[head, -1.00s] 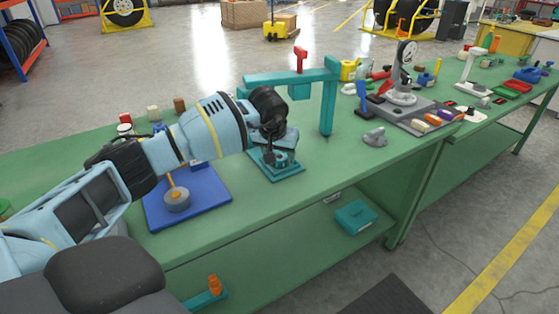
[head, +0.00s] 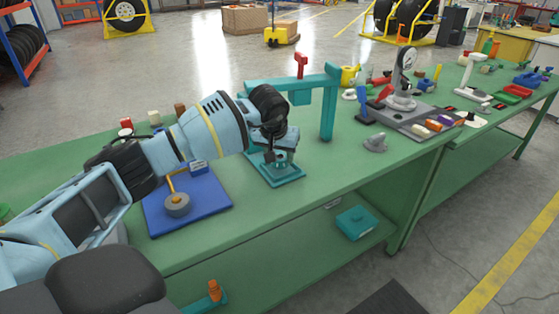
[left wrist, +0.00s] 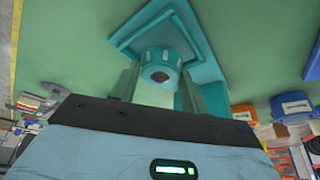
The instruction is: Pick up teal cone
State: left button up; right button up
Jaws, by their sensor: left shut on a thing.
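The teal cone (left wrist: 160,65) shows in the left wrist view as a round teal piece with a dark hole in its near end. It is between the two fingers of my left gripper (left wrist: 158,88), which is shut on it. In the head view my left gripper (head: 281,157) points down at the same spot, and the arm hides much of the cone. A teal square base plate (head: 290,179) lies on the green bench directly under it. I cannot tell whether the cone touches the plate. My right gripper is not in view.
A teal gantry-like stand (head: 327,110) rises behind and right of the gripper. A blue board (head: 213,201) with a grey round weight (head: 177,205) lies left. A grey part (head: 376,142) sits right on the green bench (head: 335,168). Bare bench lies between it and the plate.

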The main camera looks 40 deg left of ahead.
aim_at(279, 158)
pick_arm(q)
notch_tip(279, 158, up, 8)
jog(key=shift+r, duration=0.1)
